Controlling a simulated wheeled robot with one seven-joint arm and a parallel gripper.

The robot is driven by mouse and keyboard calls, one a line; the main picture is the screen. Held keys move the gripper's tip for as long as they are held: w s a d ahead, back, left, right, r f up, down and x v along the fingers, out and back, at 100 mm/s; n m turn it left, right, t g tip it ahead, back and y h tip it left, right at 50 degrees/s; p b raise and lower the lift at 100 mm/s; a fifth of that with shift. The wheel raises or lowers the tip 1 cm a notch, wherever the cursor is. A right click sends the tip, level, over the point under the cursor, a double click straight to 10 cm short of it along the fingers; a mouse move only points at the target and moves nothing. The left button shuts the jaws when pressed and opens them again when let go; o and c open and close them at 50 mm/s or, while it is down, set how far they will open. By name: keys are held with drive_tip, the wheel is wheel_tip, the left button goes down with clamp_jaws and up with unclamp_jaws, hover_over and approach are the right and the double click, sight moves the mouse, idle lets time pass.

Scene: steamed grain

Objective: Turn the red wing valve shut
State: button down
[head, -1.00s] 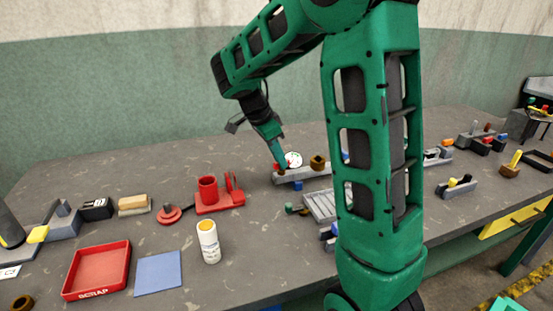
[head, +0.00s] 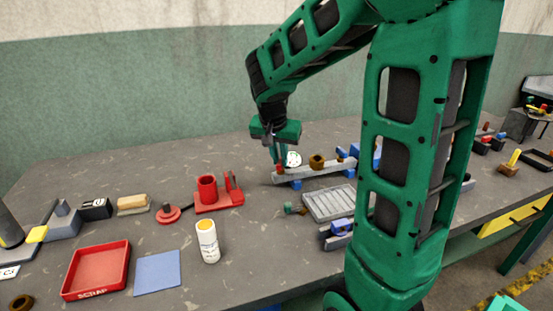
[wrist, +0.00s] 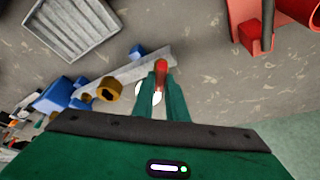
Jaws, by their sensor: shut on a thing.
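The red wing valve (wrist: 161,68) sits at one end of a grey bar that rests on blue supports. In the wrist view its red wing lies between my two green fingertips. My gripper (wrist: 161,82) is shut on it. In the head view my gripper (head: 279,158) points down at the left end of the grey bar (head: 318,171), and the fingers mostly hide the valve. A white round dial (head: 294,159) is just behind the fingers. A brass ring fitting (head: 316,162) is further right on the bar.
A red stand with a cup (head: 208,189) is to the left. A grey slatted tray (head: 329,203) lies in front of the bar. A white bottle (head: 208,241), a red scrap tray (head: 96,270) and a blue mat (head: 158,273) are nearer the front left. Bare bench lies between them.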

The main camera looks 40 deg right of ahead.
drive_tip(key=n, duration=0.2)
drive_tip(key=n+t+y, duration=0.1)
drive_tip(key=n, duration=0.1)
drive_tip(key=shift+w+d+r, duration=0.1)
drive_tip(key=shift+d+r, duration=0.05)
drive_tip(key=shift+r, duration=0.05)
drive_tip(key=shift+n+t+y, duration=0.4)
drive_tip(key=shift+n+y, duration=0.3)
drive_tip(key=shift+n, duration=0.9)
drive_tip(key=c, duration=1.8)
unclamp_jaws()
drive_tip(key=shift+f, duration=0.1)
drive_tip(key=shift+o, duration=0.2)
drive_tip(key=v, duration=1)
drive_tip(key=shift+r, duration=0.35)
